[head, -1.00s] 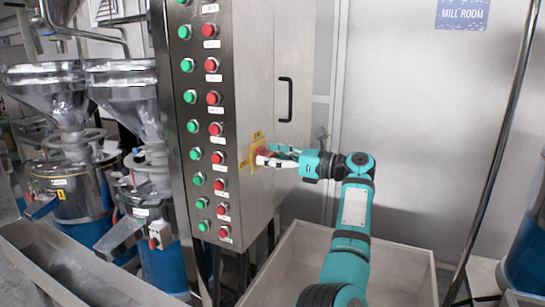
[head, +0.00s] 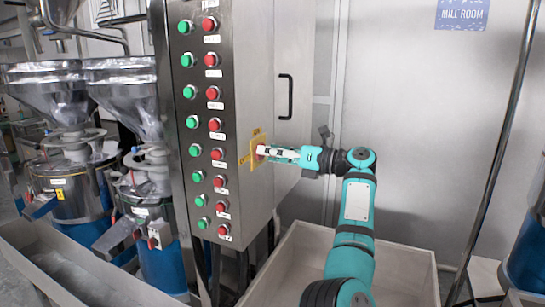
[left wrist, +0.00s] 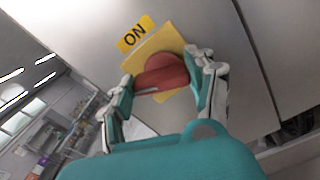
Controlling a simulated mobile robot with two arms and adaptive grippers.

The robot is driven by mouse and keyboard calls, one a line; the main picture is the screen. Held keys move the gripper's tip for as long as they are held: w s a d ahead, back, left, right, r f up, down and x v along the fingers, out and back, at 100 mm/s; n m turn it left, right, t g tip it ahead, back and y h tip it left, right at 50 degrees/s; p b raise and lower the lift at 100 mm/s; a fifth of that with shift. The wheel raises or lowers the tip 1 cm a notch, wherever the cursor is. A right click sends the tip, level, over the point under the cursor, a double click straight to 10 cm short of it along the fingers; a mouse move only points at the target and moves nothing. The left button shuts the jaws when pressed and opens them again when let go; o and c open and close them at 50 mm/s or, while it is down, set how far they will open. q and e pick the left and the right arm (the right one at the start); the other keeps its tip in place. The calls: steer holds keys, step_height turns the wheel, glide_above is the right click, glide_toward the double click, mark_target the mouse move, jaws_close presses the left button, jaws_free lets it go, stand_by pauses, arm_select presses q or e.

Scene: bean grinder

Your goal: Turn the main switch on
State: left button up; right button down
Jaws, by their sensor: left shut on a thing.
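The main switch is a red knob on a yellow plate on the side of the steel control cabinet. The knob (left wrist: 162,72) shows between my left gripper's fingers in the left wrist view, with the yellow plate (left wrist: 150,48) behind it and a yellow ON label (left wrist: 135,33) beside the plate. In the head view the yellow plate (head: 254,158) is partly covered by my left gripper (head: 268,153), which reaches it from the right. My left gripper (left wrist: 162,84) is shut on the red knob, one finger at each side. My right gripper is not in view.
The control cabinet (head: 255,60) has rows of green and red buttons on its front and a black handle (head: 285,97) on its side. A pale trough (head: 400,258) stands below my left arm. Grinders with steel hoppers (head: 120,85) stand at the left.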

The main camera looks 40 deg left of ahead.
arm_select(q)
steer(key=shift+w+m+p, duration=0.2)
steer(key=shift+m+p, duration=0.6)
steer(key=shift+m, duration=2.45)
steer(key=shift+w+m+p, duration=0.15)
steer(key=shift+m+p, duration=0.65)
steer(key=shift+m, duration=2.75)
steer(key=o, duration=1.2)
steer(key=v, duration=1.2)
